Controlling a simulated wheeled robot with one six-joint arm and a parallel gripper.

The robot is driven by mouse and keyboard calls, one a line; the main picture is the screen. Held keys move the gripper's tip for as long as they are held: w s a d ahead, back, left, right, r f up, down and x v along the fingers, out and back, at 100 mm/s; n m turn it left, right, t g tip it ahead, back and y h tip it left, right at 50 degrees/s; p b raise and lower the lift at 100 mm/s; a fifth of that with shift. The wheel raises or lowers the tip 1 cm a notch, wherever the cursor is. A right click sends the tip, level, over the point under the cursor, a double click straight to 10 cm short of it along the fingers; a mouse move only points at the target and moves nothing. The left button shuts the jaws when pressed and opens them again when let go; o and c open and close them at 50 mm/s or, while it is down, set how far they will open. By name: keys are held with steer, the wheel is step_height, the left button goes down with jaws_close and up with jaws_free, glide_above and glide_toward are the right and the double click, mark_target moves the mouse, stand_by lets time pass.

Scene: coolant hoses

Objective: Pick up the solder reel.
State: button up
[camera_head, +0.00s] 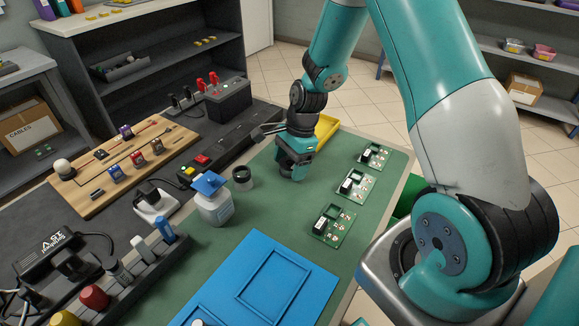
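My gripper (293,172) points down over the green mat (255,215), close to its surface near the far end. The gap between its fingers is turned away or hidden, so I cannot tell whether it is open or shut, or whether it holds anything. A small dark, round piece with a grey lower part (242,178) stands on the mat to the left of my gripper, apart from it. It may be the solder reel, but it is too small to be sure. No other reel shows clearly.
A white bottle with a blue top (215,205) stands near the dark round piece. Several green circuit boards (334,226) lie to the right. A blue tray (235,270) lies in front. A yellow bin (326,128) stands behind my gripper. The mat's middle is clear.

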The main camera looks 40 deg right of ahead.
steer(key=c, duration=0.8)
steer(key=shift+r, duration=0.15)
step_height(320, 180, up, 20)
steer(key=p, duration=0.1)
